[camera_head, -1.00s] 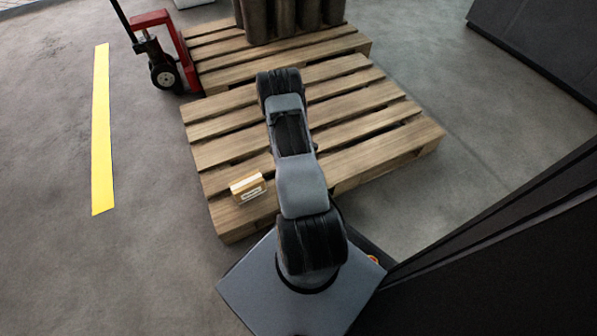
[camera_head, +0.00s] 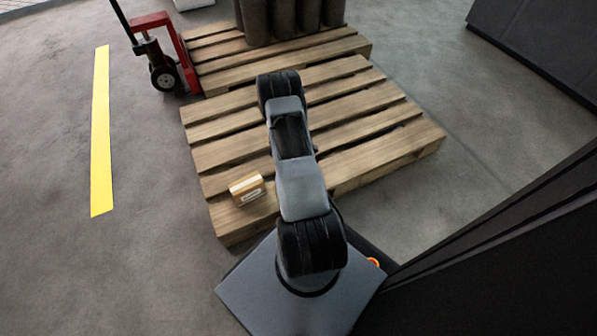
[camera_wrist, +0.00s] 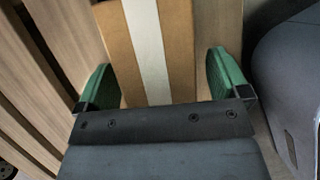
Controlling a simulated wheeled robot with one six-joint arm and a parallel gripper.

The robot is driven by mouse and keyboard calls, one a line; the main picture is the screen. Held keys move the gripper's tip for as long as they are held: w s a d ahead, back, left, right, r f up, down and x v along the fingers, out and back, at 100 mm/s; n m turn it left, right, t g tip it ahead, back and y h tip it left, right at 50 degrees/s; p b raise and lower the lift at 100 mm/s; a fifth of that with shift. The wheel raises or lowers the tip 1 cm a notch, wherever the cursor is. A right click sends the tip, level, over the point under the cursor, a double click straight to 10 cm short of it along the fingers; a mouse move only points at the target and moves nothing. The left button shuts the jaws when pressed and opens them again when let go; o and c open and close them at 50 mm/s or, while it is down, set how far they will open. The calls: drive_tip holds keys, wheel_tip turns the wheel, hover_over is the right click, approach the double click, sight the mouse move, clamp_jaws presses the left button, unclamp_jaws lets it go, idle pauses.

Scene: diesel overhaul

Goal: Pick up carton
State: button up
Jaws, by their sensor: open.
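The carton (camera_head: 247,189) is a small brown box with a pale label, resting on the near left part of the wooden pallet (camera_head: 223,152). In the wrist view the carton (camera_wrist: 120,50) shows close up, brown with a white stripe down its top. My gripper (camera_wrist: 161,80) has two green fingers, spread apart, one on each side of the carton. A gap shows between the carton and the right finger; the left finger is very close to its edge, and I cannot tell whether it touches. In the head view my arm hides the gripper.
A second pallet (camera_head: 220,72) behind holds several dark cylinders (camera_head: 283,20). A red pallet jack (camera_head: 165,45) stands at the back left. A yellow floor line (camera_head: 102,130) runs at left. A dark panel (camera_head: 510,240) closes the right side. Open floor lies at left.

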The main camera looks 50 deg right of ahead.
drive_tip(key=c, duration=1.1)
drive_tip(key=shift+c, duration=0.2)
drive_tip(key=shift+r, duration=0.15)
